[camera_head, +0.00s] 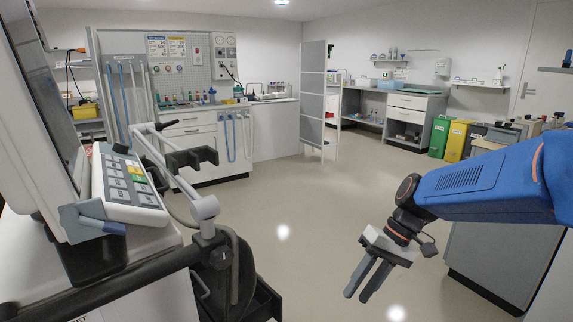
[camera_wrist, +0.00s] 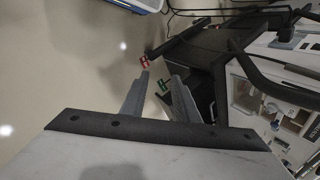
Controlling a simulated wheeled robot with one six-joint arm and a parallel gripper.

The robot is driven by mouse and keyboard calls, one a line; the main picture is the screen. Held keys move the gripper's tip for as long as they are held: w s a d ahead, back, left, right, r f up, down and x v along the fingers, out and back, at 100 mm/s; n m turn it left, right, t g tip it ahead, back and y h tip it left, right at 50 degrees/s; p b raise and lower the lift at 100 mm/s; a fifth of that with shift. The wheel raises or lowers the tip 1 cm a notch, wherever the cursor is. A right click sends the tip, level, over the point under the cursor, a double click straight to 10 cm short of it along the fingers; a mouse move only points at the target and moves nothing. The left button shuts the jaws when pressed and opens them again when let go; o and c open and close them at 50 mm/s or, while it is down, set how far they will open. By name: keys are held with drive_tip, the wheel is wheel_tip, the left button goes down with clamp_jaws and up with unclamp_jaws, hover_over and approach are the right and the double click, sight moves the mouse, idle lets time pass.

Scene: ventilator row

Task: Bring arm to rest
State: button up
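My gripper (camera_head: 357,296) hangs at the end of my blue arm on the right side of the head view. Its two grey fingers point down and to the left, over bare floor. In the wrist view my gripper (camera_wrist: 161,77) shows its two fingers apart, with a gap between them and nothing held. It touches nothing that I can see. A red-marked part and a green-marked part show just beyond the fingertips in the wrist view; I cannot tell what they belong to.
A ventilator with a keypad panel (camera_head: 128,186) and a jointed support arm (camera_head: 203,207) stands close on the left. A grey cabinet (camera_head: 500,262) is at the right, under my arm. Green (camera_head: 439,136) and yellow (camera_head: 457,140) bins stand farther back. The middle floor (camera_head: 300,205) is clear.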

drive_tip(key=s+d+r+m+t+h, duration=0.1)
drive_tip(key=s+d+t+h, duration=0.4)
drive_tip(key=s+d, duration=0.6)
drive_tip(key=shift+s+d+r+m+t+h, duration=0.35)
drive_tip(key=shift+s+r+t, duration=0.35)
drive_tip(key=shift+s, duration=0.7)
drive_tip(key=shift+w+f, duration=0.1)
drive_tip(key=shift+w, duration=0.05)
